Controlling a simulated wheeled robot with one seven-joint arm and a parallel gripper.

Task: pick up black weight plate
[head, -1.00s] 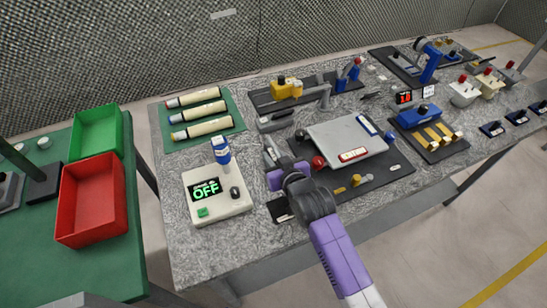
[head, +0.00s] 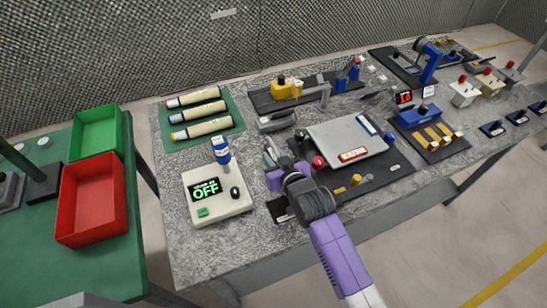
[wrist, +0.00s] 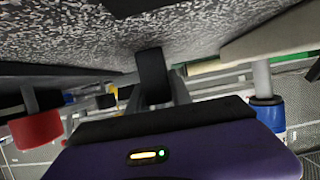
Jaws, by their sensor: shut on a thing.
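My gripper (head: 271,153) is over the grey speckled table, beside the white device with the OFF display, at the left end of a black board. In the wrist view its jaws (wrist: 158,75) are shut on a dark piece. I take this piece to be the black weight plate (wrist: 151,72), seen edge-on and partly hidden by the fingers. Its full outline does not show. In the head view I cannot make the plate out behind the fingers and my purple wrist.
Tan cylinders (head: 201,113) lie behind. Red (head: 92,200) and green (head: 96,132) bins stand on the left table.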

